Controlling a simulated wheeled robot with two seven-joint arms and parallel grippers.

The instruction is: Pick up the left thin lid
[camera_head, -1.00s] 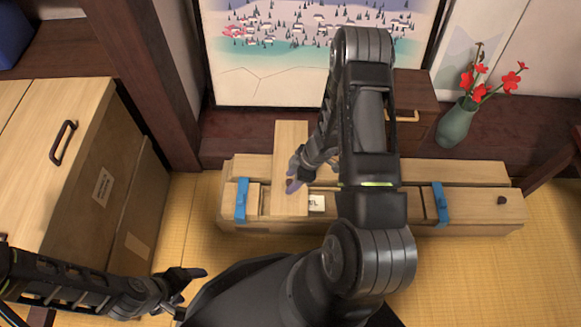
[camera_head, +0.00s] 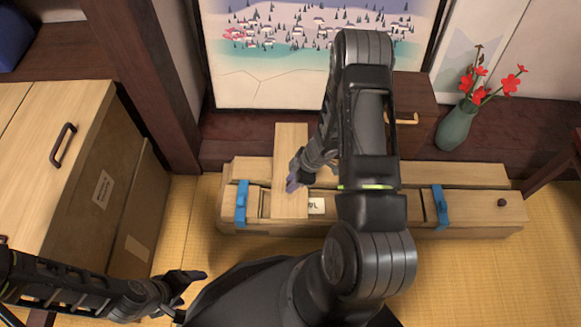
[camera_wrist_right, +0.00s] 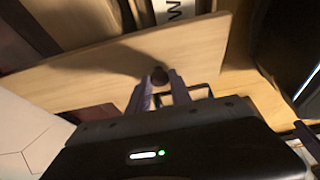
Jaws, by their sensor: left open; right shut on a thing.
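The left thin lid (camera_head: 291,150) is a pale wooden board lying crosswise over the left part of a long wooden box (camera_head: 400,230). Its far end sticks out past the box's back edge. My right gripper (camera_head: 293,183) is at the lid's middle. In the right wrist view the fingers (camera_wrist_right: 158,88) are shut on the dark round knob (camera_wrist_right: 160,76) of the lid (camera_wrist_right: 120,70). I cannot tell whether the lid touches the box. My left gripper (camera_head: 190,283) is open and empty at the lower left, away from the box.
Blue clips (camera_head: 241,203) sit at both ends of the box opening. A white label (camera_head: 316,206) shows beside the lid. A wooden cabinet (camera_head: 75,170) stands at left. A vase with red flowers (camera_head: 456,125) stands at back right. My right arm hides the box's middle.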

